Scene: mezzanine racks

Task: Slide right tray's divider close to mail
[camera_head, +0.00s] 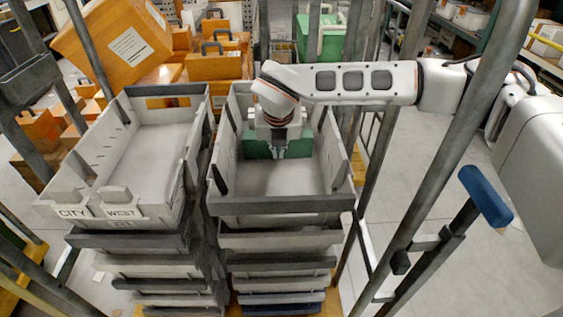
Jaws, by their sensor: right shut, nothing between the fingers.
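The right tray (280,206) is a grey tray on top of the right stack. A green upright panel (297,148), which looks like its divider, stands across the tray towards its far end. My right gripper (277,150) points down into the tray at the near face of the green panel and is shut, with nothing held. Whether it touches the panel is unclear. No mail can be made out in the tray; the arm and panel hide part of its far end. The near floor of the tray is bare. My left gripper is out of view.
A left tray (193,160) with CITY and WEST labels (122,211) stands close beside it, looking empty. Dark cart posts (420,180) rise at the right, one with a blue handle (486,196). Orange boxes (215,66) and a green case (322,38) stand behind.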

